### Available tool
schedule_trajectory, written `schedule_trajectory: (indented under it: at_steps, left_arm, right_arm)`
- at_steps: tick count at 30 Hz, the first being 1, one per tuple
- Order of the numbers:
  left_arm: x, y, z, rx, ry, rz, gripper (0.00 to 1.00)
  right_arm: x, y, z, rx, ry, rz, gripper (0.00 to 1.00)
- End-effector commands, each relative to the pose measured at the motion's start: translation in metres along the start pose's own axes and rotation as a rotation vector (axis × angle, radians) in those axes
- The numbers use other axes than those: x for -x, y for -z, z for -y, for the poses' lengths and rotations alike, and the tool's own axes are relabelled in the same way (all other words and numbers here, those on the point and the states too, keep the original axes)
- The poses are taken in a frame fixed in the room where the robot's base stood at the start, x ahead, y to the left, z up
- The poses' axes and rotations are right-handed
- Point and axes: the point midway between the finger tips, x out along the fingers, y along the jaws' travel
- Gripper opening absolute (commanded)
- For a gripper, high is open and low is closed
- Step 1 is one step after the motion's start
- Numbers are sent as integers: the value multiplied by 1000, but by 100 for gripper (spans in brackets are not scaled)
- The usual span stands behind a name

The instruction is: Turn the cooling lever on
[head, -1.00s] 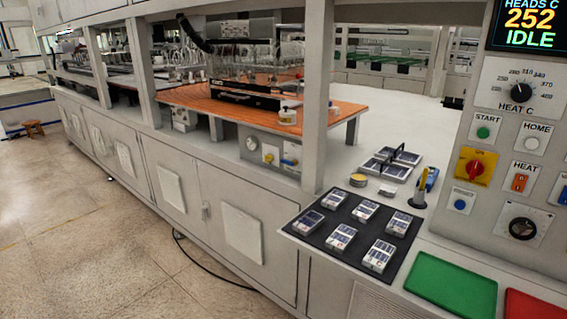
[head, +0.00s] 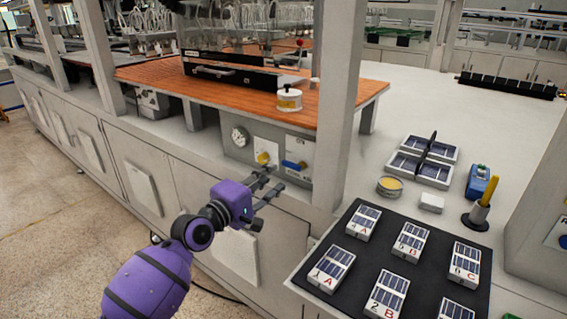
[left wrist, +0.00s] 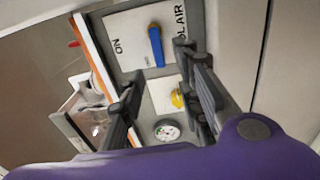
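The cooling lever (head: 292,164) is a blue handle on a white plate on the grey front panel below the orange table. In the left wrist view the lever (left wrist: 156,46) lies crosswise between the word ON and a partly hidden label ending in "L AIR". It does not point at ON. My left gripper (head: 268,186) is in front of the panel, close to the lever and the yellow knob. In the left wrist view its fingers (left wrist: 162,72) are apart with nothing between them, and the lever appears beyond the tips. My right gripper is not in view.
A yellow knob (head: 263,158) and a round gauge (head: 240,136) sit left of the lever. A grey post (head: 340,110) rises to its right. A black mat (head: 398,256) with several small solar-cell blocks lies at lower right. The orange table (head: 345,97) overhangs the panel.

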Motion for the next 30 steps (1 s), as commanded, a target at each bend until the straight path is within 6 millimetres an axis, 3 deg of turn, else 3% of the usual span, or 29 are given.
schedule_trajectory:
  at_steps: [3, 7, 15, 25, 30]
  left_arm:
    - [-15, -1, -1, 1, -1, 1, 31]
    - [-37, -1, 0, 0, -1, 1, 31]
    - [-70, -1, 1, -3, 1, 1, 31]
    - [-74, 0, 0, -4, 0, 0, 31]
    - [-74, 0, 0, -4, 0, 0, 10]
  right_arm:
    - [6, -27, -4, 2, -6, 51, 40]
    - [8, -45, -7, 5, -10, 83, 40]
    - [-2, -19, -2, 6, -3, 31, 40]
    - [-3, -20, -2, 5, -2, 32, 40]
    - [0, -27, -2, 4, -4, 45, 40]
